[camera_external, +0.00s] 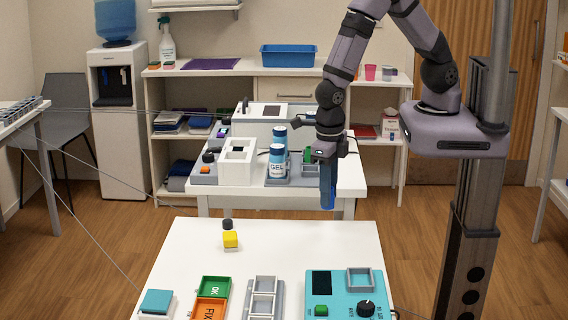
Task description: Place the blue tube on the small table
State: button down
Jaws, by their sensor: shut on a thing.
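My gripper (325,156) points down over the gap between the two white tables. It is shut on the blue tube (328,188), which hangs upright below the fingers. The tube's lower end appears above the far edge of the near white table (290,243), but I cannot tell its exact height. The other white table (345,178) stands behind, with devices and bottles on it. The picture does not make clear which of the two is the small table.
The near table holds a yellow bottle with a dark cap (230,237), green and orange trays (212,298), a grey rack (263,298) and a teal device (345,293). Its middle and far right are clear. Gel bottles (277,160) stand on the back table.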

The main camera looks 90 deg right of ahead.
jog(key=shift+r, duration=1.65)
jog(key=shift+m, duration=0.3)
